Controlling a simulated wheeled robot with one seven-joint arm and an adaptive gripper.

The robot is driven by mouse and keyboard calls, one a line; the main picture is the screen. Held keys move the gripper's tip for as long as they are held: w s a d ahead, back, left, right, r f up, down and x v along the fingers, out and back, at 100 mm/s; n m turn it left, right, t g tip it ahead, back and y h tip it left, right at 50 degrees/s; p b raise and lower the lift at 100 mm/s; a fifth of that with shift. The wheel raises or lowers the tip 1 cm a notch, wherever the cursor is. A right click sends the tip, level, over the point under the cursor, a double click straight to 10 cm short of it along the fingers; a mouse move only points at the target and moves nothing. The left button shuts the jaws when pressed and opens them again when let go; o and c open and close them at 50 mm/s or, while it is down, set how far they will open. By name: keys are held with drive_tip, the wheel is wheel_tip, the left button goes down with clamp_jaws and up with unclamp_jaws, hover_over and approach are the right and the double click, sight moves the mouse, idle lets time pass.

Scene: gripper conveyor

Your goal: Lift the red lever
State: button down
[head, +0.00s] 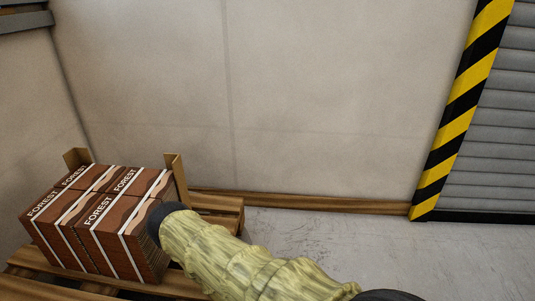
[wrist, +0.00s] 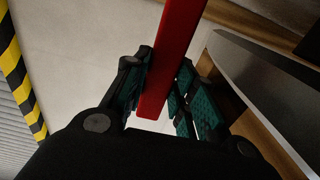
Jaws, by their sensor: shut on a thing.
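The red lever (wrist: 174,60) shows in the wrist view as a long flat bar. It runs from the top edge down between the fingers of my gripper (wrist: 160,92). The dark fingers with green pads stand on both sides of its lower end, and my gripper is shut on it. The lever's far end and its mount are out of the picture. In the head view neither the lever nor my gripper shows; only my arm crosses the bottom.
In the head view, brown boxes (head: 95,225) marked FOREST lie on a wooden pallet (head: 215,207) at the left. A yellow-black striped post (head: 455,125) stands beside a grey shutter (head: 500,120) at the right. A dark metal-edged surface (wrist: 262,80) runs close to the gripper's right in the wrist view.

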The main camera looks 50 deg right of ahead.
drive_tip(key=shift+s+f, duration=0.15)
drive_tip(key=c, duration=1.2)
unclamp_jaws()
drive_tip(key=shift+o, duration=0.2)
drive_tip(key=v, duration=0.7)
drive_tip(key=shift+a, duration=0.25)
